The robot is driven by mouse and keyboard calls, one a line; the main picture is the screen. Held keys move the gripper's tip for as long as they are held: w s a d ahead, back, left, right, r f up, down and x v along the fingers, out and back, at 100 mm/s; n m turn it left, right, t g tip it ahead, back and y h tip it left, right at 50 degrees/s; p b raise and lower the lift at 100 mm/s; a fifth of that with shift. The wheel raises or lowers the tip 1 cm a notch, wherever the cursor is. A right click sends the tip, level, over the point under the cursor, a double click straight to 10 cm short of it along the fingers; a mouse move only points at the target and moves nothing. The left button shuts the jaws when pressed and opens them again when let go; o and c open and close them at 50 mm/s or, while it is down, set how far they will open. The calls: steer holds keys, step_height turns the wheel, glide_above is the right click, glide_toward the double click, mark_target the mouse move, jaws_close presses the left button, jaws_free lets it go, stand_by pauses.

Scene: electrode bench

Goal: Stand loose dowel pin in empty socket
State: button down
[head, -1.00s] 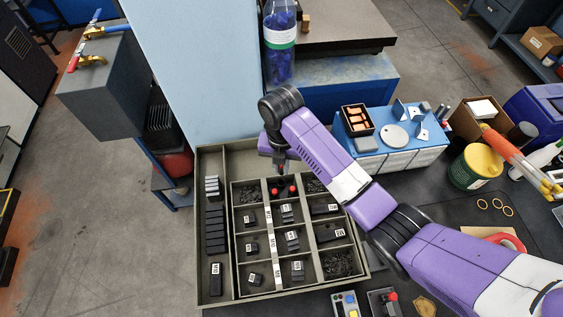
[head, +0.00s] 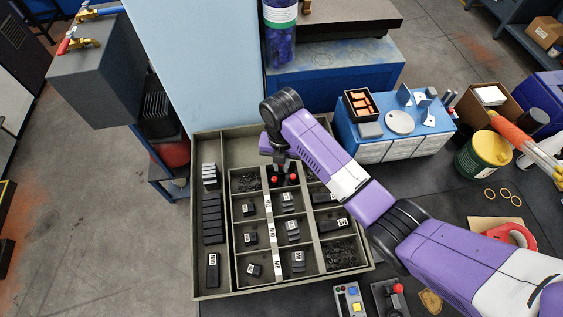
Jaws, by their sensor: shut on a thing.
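My gripper (head: 279,166) points down at the far middle compartment of the grey divided tray (head: 196,240). It is shut on the loose dowel pin, which is too small and too covered by the gripper to make out. Two red round-topped pieces (head: 274,179) show in that compartment, just below and in front of the gripper. The empty socket cannot be made out in this view. Whether the pin touches anything below cannot be told.
Compartment walls and labelled black blocks (head: 292,228) surround the gripper. A blue box with small parts (head: 400,122) stands right of my arm. A pale blue panel (head: 190,60) rises behind the tray. A control box (head: 349,300) lies in front.

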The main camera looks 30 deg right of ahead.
steer(key=shift+s+f, duration=0.1)
steer(key=shift+f, duration=0.3)
steer(key=c, duration=1.3)
jaws_free()
steer(key=shift+f, duration=0.1)
steer(key=shift+a+r+b, duration=0.1)
steer(key=shift+r+b, duration=0.4)
steer(key=shift+r, duration=3.85)
